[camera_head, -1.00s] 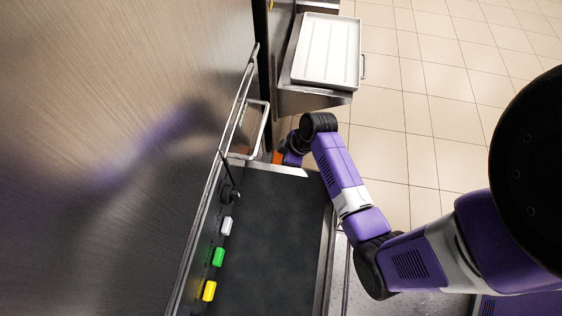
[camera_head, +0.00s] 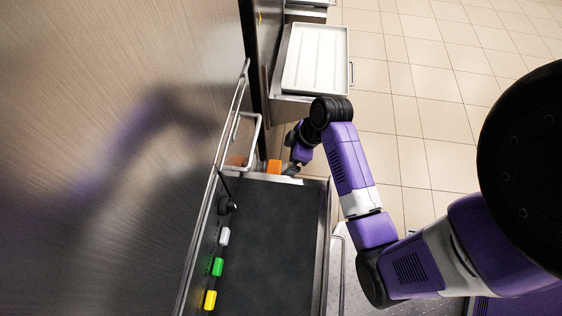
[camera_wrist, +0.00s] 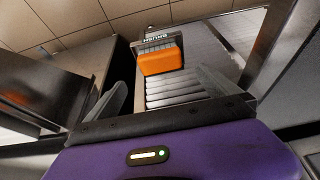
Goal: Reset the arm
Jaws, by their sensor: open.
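My arm (camera_head: 345,165) reaches over the right side of the dark-topped machine, bent at a black joint. In the head view its end is near the machine's far edge and the fingers are mostly hidden. In the wrist view my gripper (camera_wrist: 160,100) is open, with its two grey fingers apart and nothing between them.
A white tray (camera_head: 346,60) sits on a steel shelf behind. A metal handle rail (camera_head: 258,140) stands left of the arm's end. White (camera_head: 225,236), green (camera_head: 218,266) and yellow (camera_head: 210,299) buttons line the machine's left edge. Tiled floor to the right is open.

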